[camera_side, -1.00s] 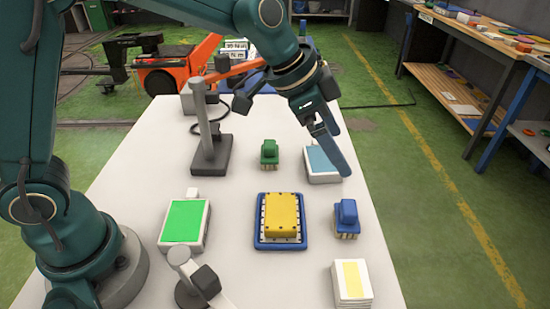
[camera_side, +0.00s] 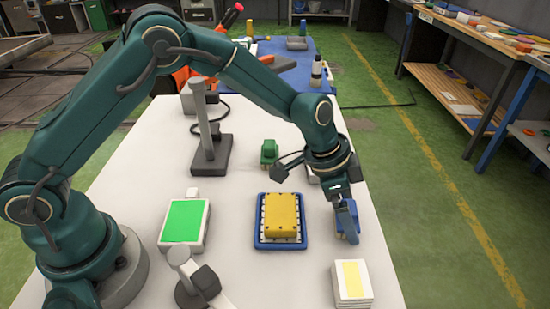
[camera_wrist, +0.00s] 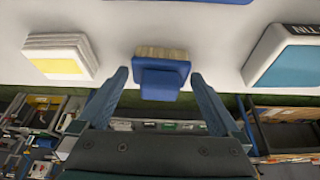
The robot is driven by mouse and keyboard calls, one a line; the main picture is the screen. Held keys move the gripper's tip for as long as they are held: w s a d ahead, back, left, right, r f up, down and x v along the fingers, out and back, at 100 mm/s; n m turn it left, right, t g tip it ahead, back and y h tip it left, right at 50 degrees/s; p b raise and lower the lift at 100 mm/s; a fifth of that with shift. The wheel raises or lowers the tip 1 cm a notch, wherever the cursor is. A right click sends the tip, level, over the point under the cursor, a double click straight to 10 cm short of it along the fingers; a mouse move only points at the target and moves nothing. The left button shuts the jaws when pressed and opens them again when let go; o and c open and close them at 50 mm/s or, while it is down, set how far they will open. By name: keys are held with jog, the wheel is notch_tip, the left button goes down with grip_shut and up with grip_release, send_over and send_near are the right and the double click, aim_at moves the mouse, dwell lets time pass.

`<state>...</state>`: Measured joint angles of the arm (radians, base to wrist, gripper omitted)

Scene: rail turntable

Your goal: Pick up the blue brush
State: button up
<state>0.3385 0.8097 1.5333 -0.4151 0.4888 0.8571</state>
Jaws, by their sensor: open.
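The blue brush (camera_side: 342,226) stands on the white table at the right, partly hidden by my gripper (camera_side: 350,222) in the side view. In the wrist view the blue brush (camera_wrist: 162,74) shows its blue body and tan bristles, just beyond and between the tips of my gripper (camera_wrist: 158,80). The two fingers are spread apart, one to each side of the brush, with gaps visible between. The jaws are open and hold nothing.
A yellow block (camera_side: 282,214) sits in a blue tray (camera_side: 262,243) left of the brush. A white stack with a yellow patch (camera_side: 352,283) lies in front. A green brush (camera_side: 269,151), a green-topped pad (camera_side: 184,221) and a dark stand (camera_side: 211,158) are also on the table (camera_side: 236,270).

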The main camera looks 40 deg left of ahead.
aim_at(351, 207)
jog(key=c, duration=1.2)
jog(key=shift+r, duration=0.1)
jog(key=shift+r, duration=0.55)
notch_tip(351, 207, up, 3)
jog(key=shift+w+f, duration=0.1)
jog(key=a+r, duration=0.7)
jog(key=a, duration=0.4)
jog(key=shift+s+a, duration=0.2)
jog(key=shift+a, duration=0.15)
